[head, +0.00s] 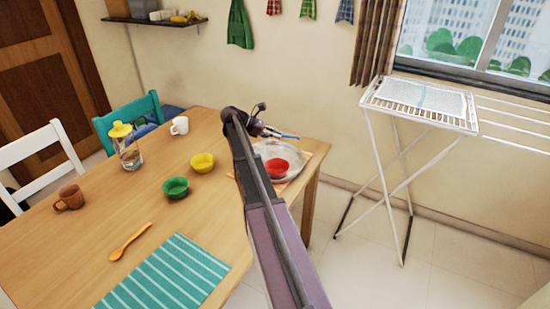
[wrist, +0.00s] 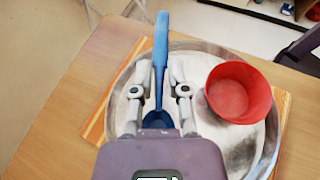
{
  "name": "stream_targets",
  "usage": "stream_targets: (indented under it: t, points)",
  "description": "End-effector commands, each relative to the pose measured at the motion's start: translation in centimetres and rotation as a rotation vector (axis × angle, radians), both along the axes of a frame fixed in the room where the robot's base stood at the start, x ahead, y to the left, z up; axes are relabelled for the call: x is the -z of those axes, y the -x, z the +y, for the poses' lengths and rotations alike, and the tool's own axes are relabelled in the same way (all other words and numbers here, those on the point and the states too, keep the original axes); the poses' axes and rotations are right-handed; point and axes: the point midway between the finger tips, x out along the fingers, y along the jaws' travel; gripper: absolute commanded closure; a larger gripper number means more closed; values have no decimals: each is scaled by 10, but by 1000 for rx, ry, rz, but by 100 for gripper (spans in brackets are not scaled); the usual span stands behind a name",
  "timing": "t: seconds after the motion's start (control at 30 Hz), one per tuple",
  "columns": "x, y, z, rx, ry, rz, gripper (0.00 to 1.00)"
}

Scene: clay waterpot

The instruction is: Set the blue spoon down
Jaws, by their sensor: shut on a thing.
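My gripper (wrist: 159,88) is shut on the blue spoon (wrist: 161,40), with one finger on each side of its handle. In the wrist view the handle points away from me and the bowl end lies close to my wrist. The spoon is over the left part of a round metal tray (wrist: 205,48); I cannot tell whether it touches the tray. In the head view the spoon (head: 284,135) shows as a thin blue line beside my gripper (head: 268,130), above the tray (head: 296,150). A red bowl (wrist: 238,92) stands in the tray, right of the spoon.
The tray rests on an orange striped mat (wrist: 98,125) near the table's right end. Left of my arm are a yellow bowl (head: 202,163), a green bowl (head: 175,188), a white mug (head: 180,126) and an orange spoon (head: 130,241). A white drying rack (head: 418,103) stands right of the table.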

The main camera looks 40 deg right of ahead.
Motion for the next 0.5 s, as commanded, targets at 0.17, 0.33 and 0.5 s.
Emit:
stream_targets:
  t: [0.17,0.33,0.5]
  points:
    - [22,0,0,0,0,0,100]
    - [38,0,0,0,0,0,100]
    - [49,0,0,0,0,0,100]
